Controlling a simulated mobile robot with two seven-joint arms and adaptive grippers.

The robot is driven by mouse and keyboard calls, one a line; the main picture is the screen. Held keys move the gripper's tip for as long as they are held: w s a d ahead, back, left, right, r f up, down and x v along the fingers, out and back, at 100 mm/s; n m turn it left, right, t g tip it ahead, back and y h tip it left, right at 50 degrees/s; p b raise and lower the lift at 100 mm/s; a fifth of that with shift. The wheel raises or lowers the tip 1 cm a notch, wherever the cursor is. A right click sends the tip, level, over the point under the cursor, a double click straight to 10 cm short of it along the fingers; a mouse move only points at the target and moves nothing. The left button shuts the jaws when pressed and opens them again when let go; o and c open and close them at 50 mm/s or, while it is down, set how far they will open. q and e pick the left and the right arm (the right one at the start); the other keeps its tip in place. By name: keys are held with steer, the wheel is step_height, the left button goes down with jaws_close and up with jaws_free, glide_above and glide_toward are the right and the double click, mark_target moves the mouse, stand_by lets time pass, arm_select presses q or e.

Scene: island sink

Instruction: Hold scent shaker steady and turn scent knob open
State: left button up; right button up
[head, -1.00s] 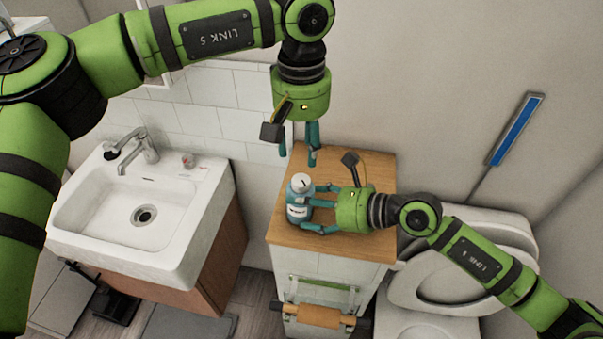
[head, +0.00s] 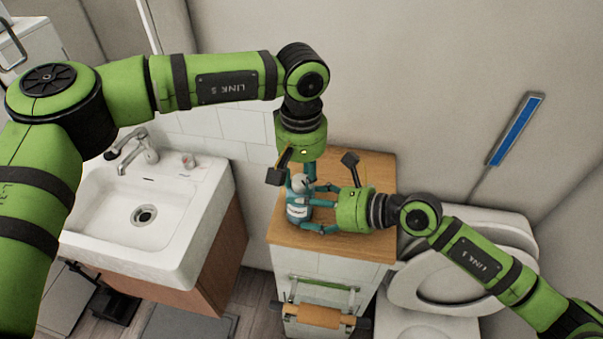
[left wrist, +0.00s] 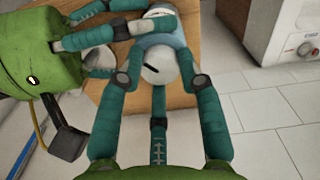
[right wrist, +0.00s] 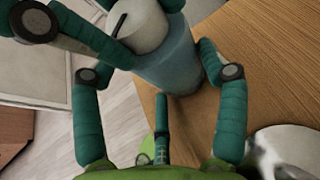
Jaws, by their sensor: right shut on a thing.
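The scent shaker (head: 298,213), a blue bottle with a white label, stands upright on the wooden cabinet top (head: 360,172). Its pale round scent knob (head: 298,183) is on top; a dark slot shows on it in the left wrist view (left wrist: 157,70). My right gripper (head: 316,208) is shut on the shaker's body from the right; its fingers flank the bottle in the right wrist view. My left gripper (left wrist: 160,50) points down over the knob, open, with fingers on both sides of it. Whether they touch the knob is unclear.
A white sink (head: 140,225) with a faucet (head: 140,148) is at the left. A toilet (head: 450,270) is at the right. A roll on a holder (head: 318,316) sits on the cabinet front. The cabinet top right of the shaker is partly free behind my right arm.

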arm_select(q)
steer(key=shift+d+n, duration=0.1)
steer(key=shift+n, duration=0.2)
steer(key=n, duration=0.2)
steer(key=shift+s+n, duration=0.1)
steer(key=shift+n, duration=0.3)
steer(key=shift+d+n, duration=0.1)
steer(key=shift+n, duration=1.7)
steer(key=o, duration=0.9)
steer(key=shift+r, duration=0.1)
